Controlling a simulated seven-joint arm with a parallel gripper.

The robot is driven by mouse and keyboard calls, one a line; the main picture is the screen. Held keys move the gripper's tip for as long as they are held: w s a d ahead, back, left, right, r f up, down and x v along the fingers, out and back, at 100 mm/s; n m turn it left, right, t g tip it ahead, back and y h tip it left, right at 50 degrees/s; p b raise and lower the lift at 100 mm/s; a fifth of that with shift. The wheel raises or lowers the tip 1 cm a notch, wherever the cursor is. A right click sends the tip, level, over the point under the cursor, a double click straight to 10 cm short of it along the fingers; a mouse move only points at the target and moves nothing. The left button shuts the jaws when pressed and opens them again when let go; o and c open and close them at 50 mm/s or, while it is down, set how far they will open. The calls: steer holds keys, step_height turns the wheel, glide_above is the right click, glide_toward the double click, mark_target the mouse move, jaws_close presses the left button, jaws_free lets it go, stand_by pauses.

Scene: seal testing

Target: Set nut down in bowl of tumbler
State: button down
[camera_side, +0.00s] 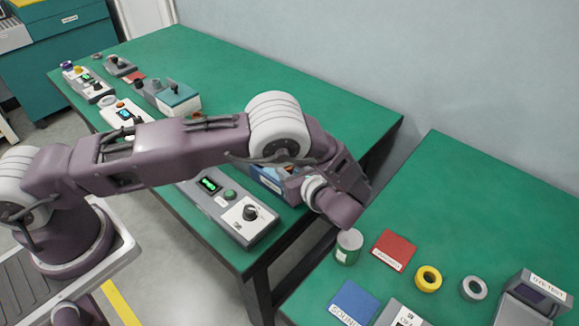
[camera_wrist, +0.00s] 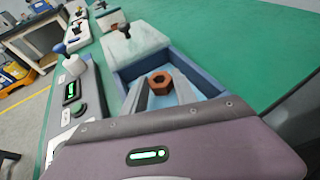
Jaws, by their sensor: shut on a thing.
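A copper-brown hex nut (camera_wrist: 160,88) shows in the wrist view between the two grey fingers of my gripper (camera_wrist: 159,84), which is shut on it. The tumbler (camera_wrist: 133,45) has a pale top with a dark knob and an open blue bowl (camera_wrist: 205,74) in front. The nut and fingertips appear over this bowl; their height above its floor is hard to tell. In the side view the tumbler (camera_side: 268,180) is partly hidden behind my arm, and the nut and fingertips are hidden.
A grey control box (camera_side: 228,205) with a green display and black knob stands beside the tumbler. Another device (camera_side: 178,99) stands farther along the green table. The right table holds a green-and-white can (camera_side: 348,246), a red mat (camera_side: 394,250) and a yellow ring (camera_side: 428,279).

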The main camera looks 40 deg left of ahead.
steer(key=shift+f, duration=0.3)
steer(key=c, duration=1.3)
jaws_free()
steer(key=shift+s, duration=0.1)
steer(key=shift+o, duration=0.2)
steer(key=r+v, duration=0.1)
steer(key=v, duration=1.1)
steer(key=s+a+r+n+g+h, duration=0.2)
steer(key=s+a+r+n+h, duration=0.3)
steer(key=r, duration=0.6)
steer(key=s+a+r+n+g+h, duration=0.25)
steer(key=s+a+r+n, duration=0.35)
steer(key=r, duration=0.4)
steer(key=s+r+n+t+h, duration=0.2)
steer(key=s+n, duration=0.3)
steer(key=s, duration=0.2)
steer(key=s+a+r+n+t+h, duration=0.1)
steer(key=s+r+n+t+h, duration=0.1)
steer(key=s+n, duration=0.4)
steer(key=shift+s+a+t+h, duration=0.2)
steer(key=shift+s+t+h, duration=0.3)
steer(key=shift+s, duration=0.25)
